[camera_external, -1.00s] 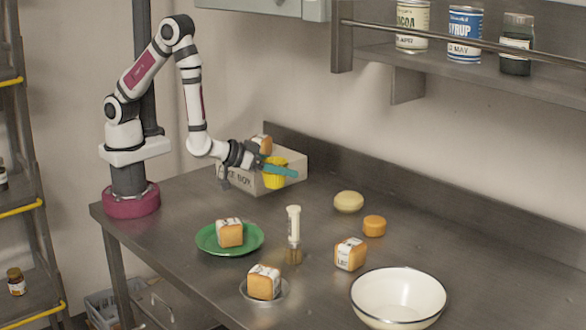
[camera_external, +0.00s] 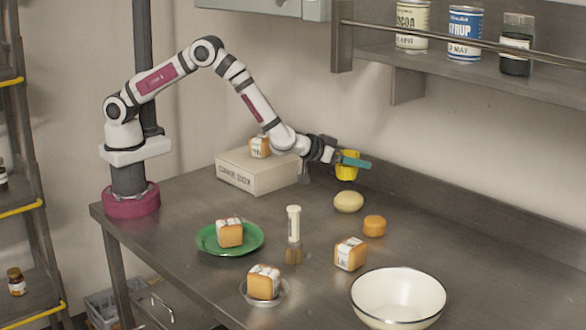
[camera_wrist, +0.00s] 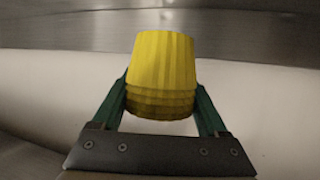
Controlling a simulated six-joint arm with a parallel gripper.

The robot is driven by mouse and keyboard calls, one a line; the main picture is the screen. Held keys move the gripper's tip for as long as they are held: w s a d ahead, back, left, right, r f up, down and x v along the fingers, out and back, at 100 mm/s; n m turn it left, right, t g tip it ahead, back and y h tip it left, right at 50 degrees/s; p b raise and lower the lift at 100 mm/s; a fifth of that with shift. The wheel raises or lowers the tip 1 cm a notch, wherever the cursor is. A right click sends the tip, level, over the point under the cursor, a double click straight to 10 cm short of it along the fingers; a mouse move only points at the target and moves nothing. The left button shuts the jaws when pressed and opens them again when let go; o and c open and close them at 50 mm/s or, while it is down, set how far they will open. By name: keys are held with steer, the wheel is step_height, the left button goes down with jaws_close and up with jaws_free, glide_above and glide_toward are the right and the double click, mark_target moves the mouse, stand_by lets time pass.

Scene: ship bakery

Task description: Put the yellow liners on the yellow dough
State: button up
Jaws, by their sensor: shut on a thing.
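My gripper (camera_external: 352,162) is shut on the yellow liners (camera_external: 346,168), a stack of pleated cups. In the wrist view the liners (camera_wrist: 162,72) sit between the two green fingers, with several rims showing at the near end. I hold them in the air, above and close to the pale yellow dough (camera_external: 348,201), a round lump on the steel table. The liners and the dough look apart. The dough does not show in the wrist view.
An orange round piece (camera_external: 374,226) lies near the dough. Wrapped loaves stand on the table (camera_external: 350,255), on a green plate (camera_external: 206,243), in a small dish and on a cake box (camera_external: 240,176). The shelf is above right.

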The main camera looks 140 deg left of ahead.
steer(key=shift+s+a+f, duration=0.2)
steer(key=shift+a+f, duration=0.25)
steer(key=shift+a, duration=0.1)
steer(key=shift+s+a+f, duration=0.15)
steer(key=shift+a+f, duration=0.3)
steer(key=shift+a, duration=0.1)
steer(key=shift+f, duration=1.85)
steer(key=o, duration=1.2)
steer(key=shift+f, duration=0.1)
steer(key=shift+o, duration=0.2)
